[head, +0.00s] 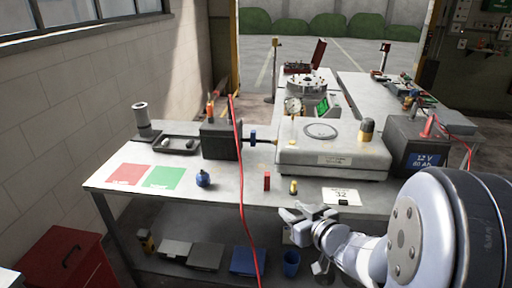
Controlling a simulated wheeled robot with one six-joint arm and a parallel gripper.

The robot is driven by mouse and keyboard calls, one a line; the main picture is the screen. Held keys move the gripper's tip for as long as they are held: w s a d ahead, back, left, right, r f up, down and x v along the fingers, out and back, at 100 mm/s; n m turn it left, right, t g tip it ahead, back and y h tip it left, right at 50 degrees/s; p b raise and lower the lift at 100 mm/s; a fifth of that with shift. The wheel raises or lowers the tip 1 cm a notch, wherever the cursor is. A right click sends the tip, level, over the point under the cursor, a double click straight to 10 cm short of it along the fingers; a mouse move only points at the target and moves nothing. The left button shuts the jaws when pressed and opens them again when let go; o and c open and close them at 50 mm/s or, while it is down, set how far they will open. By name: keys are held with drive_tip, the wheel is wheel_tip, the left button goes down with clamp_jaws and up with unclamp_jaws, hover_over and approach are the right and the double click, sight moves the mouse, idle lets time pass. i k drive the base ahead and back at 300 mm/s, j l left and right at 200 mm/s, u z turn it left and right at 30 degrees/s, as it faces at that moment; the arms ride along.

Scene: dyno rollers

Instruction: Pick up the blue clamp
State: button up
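No blue thing here is clearly a clamp at this size. A small blue piece (253,136) sits on the rod between the dark box and the large grey machine. A round blue object (203,179) lies on the bench right of the green square. My gripper (287,222) is at the bench's front edge, in the lower middle, below the red block. It looks open, with nothing seen between its fingers. It is well to the right of the round blue object and apart from both blue things.
The bench (225,192) holds a red block (267,181), a small brass piece (293,187), a white card (341,196), the grey machine (333,155) and a battery (413,145). A red cable (241,205) hangs over the front edge. The shelf below holds a blue cup (291,262).

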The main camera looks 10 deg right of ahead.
sight(253, 133)
drive_tip(key=k+z, duration=0.15)
drive_tip(key=z, duration=0.9)
drive_tip(key=i+j, duration=0.15)
drive_tip(key=j, duration=0.25)
drive_tip(key=i+j, duration=0.1)
drive_tip(key=j, duration=0.3)
drive_tip(key=i+j, duration=0.15)
drive_tip(key=j, duration=0.2)
drive_tip(key=i+j, duration=0.1)
drive_tip(key=j, duration=0.3)
drive_tip(key=i+j, duration=0.15)
drive_tip(key=j, duration=0.25)
drive_tip(key=i+j+z, duration=0.1)
drive_tip(key=j, duration=0.3)
drive_tip(key=i+j, duration=0.15)
drive_tip(key=j, duration=0.25)
